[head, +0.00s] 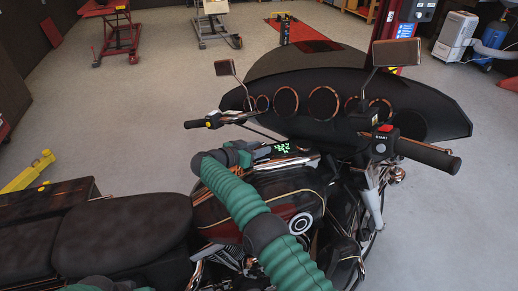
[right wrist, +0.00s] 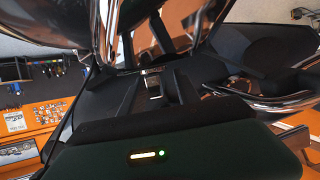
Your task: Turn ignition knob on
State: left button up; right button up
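The motorcycle's ignition knob is not clear in the head view. In the right wrist view a small silver piece (right wrist: 151,78), which may be the knob, shows beyond and between the dark fingers of my right gripper (right wrist: 155,90). The fingers stand apart; I cannot tell whether they touch it. In the head view my right gripper (head: 306,150) is low over the front of the tank, behind the handlebar, its fingertips hard to make out. A red switch box marked START (head: 385,137) sits beside the right grip. My left gripper is out of view.
The dark fairing (head: 350,82) with round gauges and two mirrors (head: 397,52) stands just ahead of my right gripper. Chrome parts (right wrist: 110,30) crowd it in the wrist view. Lifts (head: 118,38) stand farther back on open floor.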

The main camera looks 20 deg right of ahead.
jog(key=shift+s+a+r, duration=0.15)
jog(key=shift+a, duration=0.05)
jog(key=v, duration=1.6)
jog(key=shift+a, duration=0.25)
